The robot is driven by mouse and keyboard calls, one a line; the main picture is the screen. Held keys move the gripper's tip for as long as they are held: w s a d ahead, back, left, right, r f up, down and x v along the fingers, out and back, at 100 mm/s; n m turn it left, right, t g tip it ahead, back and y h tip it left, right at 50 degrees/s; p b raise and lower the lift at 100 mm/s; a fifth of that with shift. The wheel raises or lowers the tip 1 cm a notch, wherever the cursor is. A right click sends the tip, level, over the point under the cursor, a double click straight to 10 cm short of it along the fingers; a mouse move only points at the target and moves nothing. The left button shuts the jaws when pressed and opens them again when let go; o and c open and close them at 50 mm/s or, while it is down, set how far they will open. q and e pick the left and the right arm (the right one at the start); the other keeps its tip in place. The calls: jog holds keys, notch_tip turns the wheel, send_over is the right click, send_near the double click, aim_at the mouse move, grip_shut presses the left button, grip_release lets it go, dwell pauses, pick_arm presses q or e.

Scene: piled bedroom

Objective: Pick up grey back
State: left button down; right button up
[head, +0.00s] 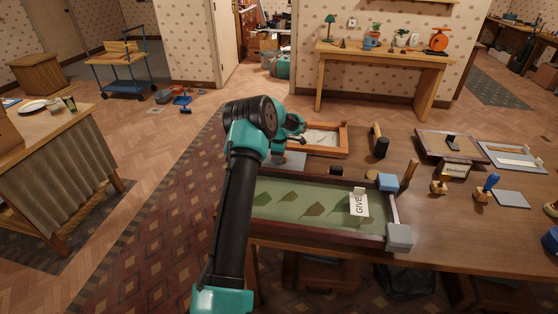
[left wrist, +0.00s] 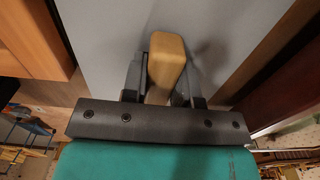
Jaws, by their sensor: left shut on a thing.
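A grey flat piece (head: 295,160) lies on the table between the wooden frame and the green tray, partly hidden by my left arm. In the left wrist view a grey surface (left wrist: 110,35) fills the middle, with a tan wooden handle (left wrist: 166,62) standing in front of it. My left gripper (head: 290,140) is over the grey piece. Its two fingers (left wrist: 163,85) are on either side of the tan handle, shut on it. I cannot tell whether the grey piece is lifted off the table. My right gripper is not in view.
A wooden-framed tray (head: 346,140) stands just behind. A green tray (head: 270,213) with leaf shapes and a "GIVE" card (head: 358,204) is in front. A dark-headed mallet (head: 380,147), a blue block (head: 387,182) and stamps (head: 439,187) stand to the right.

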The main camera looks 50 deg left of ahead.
pick_arm(q)
notch_tip(320, 180, up, 9)
jog(key=shift+f, duration=0.15)
